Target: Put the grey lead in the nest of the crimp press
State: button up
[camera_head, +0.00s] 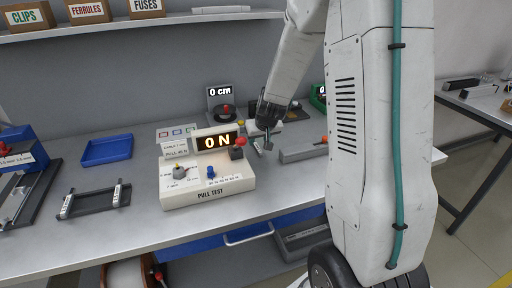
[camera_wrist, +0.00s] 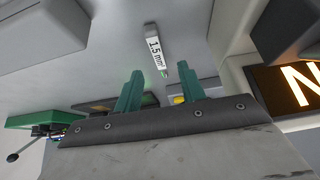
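My gripper (camera_wrist: 160,85) shows two green fingers standing apart with a gap between them in the wrist view. In the head view my gripper (camera_head: 264,140) is over the bench, just right of the pull tester. A white tag (camera_wrist: 156,48) marked 1.5 mm² lies beyond the fingertips; I cannot tell whether it belongs to a lead. I cannot make out the grey lead. A blue device (camera_head: 20,146) with a red knob stands at the far left of the bench; I cannot tell whether it is the crimp press.
The pull tester (camera_head: 208,185), its display reading 0 N, stands close left of my gripper. A blue tray (camera_head: 107,149) and a dark holder (camera_head: 94,202) lie further left. A long grey block (camera_head: 303,152) lies to the right. A green device (camera_head: 318,98) is partly hidden by my arm.

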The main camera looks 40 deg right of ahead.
aim_at(257, 146)
jog(key=shift+x, duration=1.85)
jog(key=shift+s, duration=0.1)
grip_shut()
